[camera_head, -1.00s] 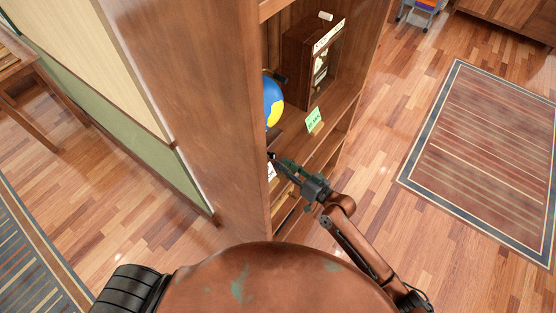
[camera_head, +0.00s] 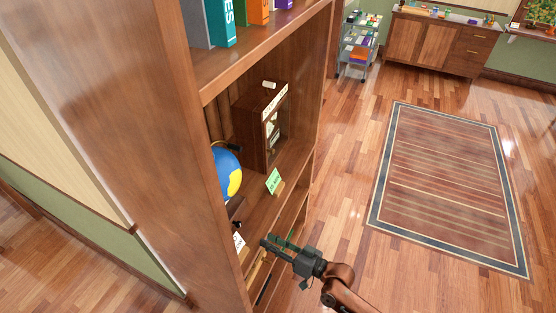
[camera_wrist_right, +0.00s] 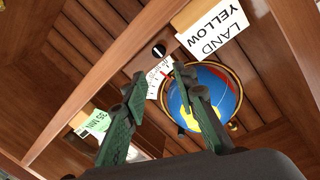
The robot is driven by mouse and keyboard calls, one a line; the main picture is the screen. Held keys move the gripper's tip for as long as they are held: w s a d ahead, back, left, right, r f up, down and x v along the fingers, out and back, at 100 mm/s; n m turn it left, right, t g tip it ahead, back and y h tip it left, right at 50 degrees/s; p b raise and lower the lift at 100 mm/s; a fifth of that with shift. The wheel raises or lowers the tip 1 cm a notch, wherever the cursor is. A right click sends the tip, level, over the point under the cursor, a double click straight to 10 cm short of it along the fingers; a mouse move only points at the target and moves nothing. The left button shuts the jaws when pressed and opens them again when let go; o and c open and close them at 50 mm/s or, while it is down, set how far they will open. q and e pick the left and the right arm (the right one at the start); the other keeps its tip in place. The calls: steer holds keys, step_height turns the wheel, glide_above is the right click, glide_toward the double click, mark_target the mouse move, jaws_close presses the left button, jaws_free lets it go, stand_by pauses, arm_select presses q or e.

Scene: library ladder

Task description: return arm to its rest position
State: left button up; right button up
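My right gripper (camera_head: 274,245) is in front of the bookcase's lower shelves in the head view, with its arm coming up from the bottom. In the right wrist view its two dark green fingers (camera_wrist_right: 155,82) stand apart with nothing held between them. The wrist view faces into a shelf compartment, with the globe (camera_wrist_right: 215,90) behind the right finger. My left gripper is in neither view.
The wooden bookcase (camera_head: 160,130) stands close on the left. Its shelf holds the blue and yellow globe (camera_head: 228,172), a brown case (camera_head: 262,125) and a green card (camera_head: 274,181). Open floor and a striped rug (camera_head: 445,185) lie to the right.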

steer(key=w+d+f+m+t+h, duration=0.1)
steer(key=w+d+f+m+h, duration=0.15)
steer(key=d+f, duration=0.6)
steer(key=w+d+f+m+t+h, duration=0.1)
steer(key=w+d+f+h, duration=0.4)
steer(key=f, duration=0.7)
steer(key=s+d+f+m+g+h, duration=0.1)
steer(key=s+d+f+h, duration=0.1)
steer(key=s+d+f, duration=0.6)
steer(key=s+d+f+h, duration=0.1)
steer(key=s+d+f, duration=0.2)
steer(key=d+f, duration=0.55)
steer(key=s+d+f+g+h, duration=0.1)
steer(key=s+d+f+g, duration=0.15)
steer(key=s+f, duration=0.55)
steer(key=s+d+f+g+h, duration=0.15)
steer(key=s+d+f, duration=0.3)
steer(key=s, duration=0.65)
steer(key=s+d+f+g+h, duration=0.1)
steer(key=s+d+f, duration=0.1)
steer(key=s+f, duration=0.65)
steer(key=s+d+f+g+h, duration=0.1)
steer(key=s+g, duration=0.2)
steer(key=s, duration=1.6)
steer(key=shift+d+f+m, duration=0.2)
steer(key=shift+f+m, duration=0.15)
steer(key=shift+m, duration=0.1)
steer(key=shift+s, duration=0.1)
